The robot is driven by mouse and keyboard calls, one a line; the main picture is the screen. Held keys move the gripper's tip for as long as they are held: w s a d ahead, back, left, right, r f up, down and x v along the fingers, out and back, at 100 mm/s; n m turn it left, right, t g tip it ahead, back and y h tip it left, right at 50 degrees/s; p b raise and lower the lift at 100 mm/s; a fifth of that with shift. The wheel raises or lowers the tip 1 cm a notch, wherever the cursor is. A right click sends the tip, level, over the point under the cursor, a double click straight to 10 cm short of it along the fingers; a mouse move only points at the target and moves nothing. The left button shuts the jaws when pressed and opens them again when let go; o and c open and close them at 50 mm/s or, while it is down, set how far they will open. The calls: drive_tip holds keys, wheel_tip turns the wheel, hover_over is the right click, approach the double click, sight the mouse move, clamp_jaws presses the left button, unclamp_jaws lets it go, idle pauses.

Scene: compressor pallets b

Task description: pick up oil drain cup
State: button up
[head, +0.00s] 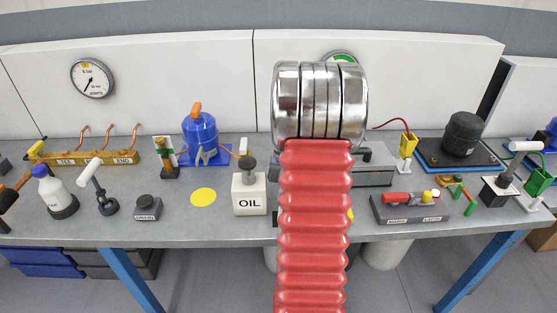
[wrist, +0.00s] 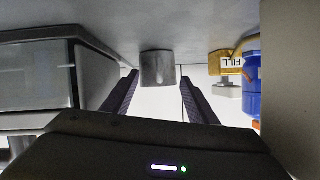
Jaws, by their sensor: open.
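A plain grey cup-like cylinder (wrist: 158,68) shows in the wrist view, which appears upside down, so the cylinder seems to hang from the grey table top. It lies beyond and between the two dark fingers of my gripper (wrist: 159,98). The fingers are spread and hold nothing, and I see no contact with the cylinder. It looks like the oil drain cup, but no label shows on it. In the head view, I cannot make out this cylinder or my fingers; my red ribbed arm and its shiny metal end cover the middle of the table.
In the wrist view, a large grey box (wrist: 38,75) stands left, and a yellow block marked FILL (wrist: 228,62) and a blue body (wrist: 252,85) stand right. In the head view, a white OIL container (head: 249,195) and a dark labelled block (head: 147,207) stand left of my arm.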

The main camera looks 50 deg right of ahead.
drive_tip(key=shift+w+d+f, duration=0.25)
drive_tip(key=shift+w+d, duration=0.05)
drive_tip(key=shift+d, duration=0.2)
drive_tip(key=shift+c, duration=0.5)
clamp_jaws()
idle(0.4)
